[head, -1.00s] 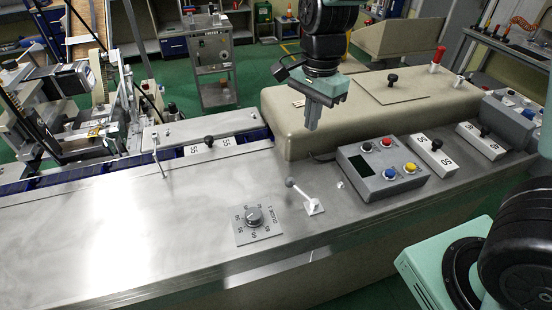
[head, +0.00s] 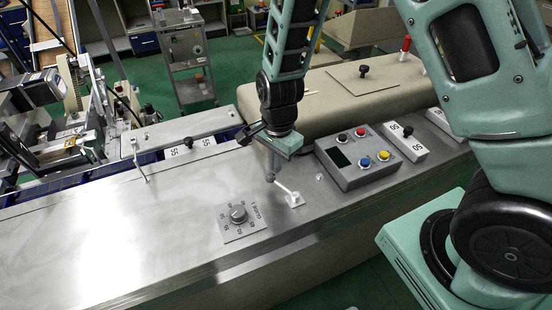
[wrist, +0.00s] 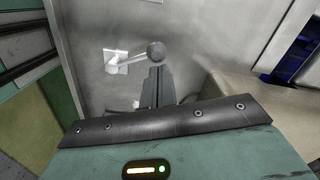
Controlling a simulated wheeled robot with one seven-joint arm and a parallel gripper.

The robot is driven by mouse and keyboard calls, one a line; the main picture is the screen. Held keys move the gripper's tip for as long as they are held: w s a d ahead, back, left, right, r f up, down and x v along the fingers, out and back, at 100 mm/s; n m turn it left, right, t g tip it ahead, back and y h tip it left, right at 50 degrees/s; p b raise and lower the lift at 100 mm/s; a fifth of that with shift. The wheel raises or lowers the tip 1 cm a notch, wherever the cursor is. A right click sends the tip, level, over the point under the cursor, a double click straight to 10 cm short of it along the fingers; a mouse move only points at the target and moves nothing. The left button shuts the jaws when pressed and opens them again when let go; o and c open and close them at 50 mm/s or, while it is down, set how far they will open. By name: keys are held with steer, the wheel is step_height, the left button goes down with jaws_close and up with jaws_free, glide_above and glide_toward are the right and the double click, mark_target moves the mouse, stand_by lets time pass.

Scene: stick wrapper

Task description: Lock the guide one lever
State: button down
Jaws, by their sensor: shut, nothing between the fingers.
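The guide one lever is a short white rod on a white base plate (head: 295,200) with a grey ball knob (head: 270,178). It sits on the metal counter to the right of the guide 1 dial (head: 238,214). In the wrist view the ball knob (wrist: 156,51) is just beyond my fingertips, with the rod running left to its base (wrist: 116,62). My gripper (head: 273,168) is shut and empty, pointing down at the knob. It also shows in the wrist view (wrist: 157,72). I cannot tell whether the fingertips touch the knob.
A grey button box (head: 368,157) stands to the right of the lever. A beige cover (head: 318,110) lies behind my gripper. A thin upright metal post (head: 138,158) stands on the left. The counter (head: 110,235) is bare to the left of the dial.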

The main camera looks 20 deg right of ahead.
stand_by(0.3)
steer(key=a+n, duration=0.1)
steer(key=s+a+n, duration=0.1)
steer(key=n, duration=0.1)
steer(key=shift+w+d, duration=0.1)
steer(key=shift+d, duration=0.05)
stand_by(0.3)
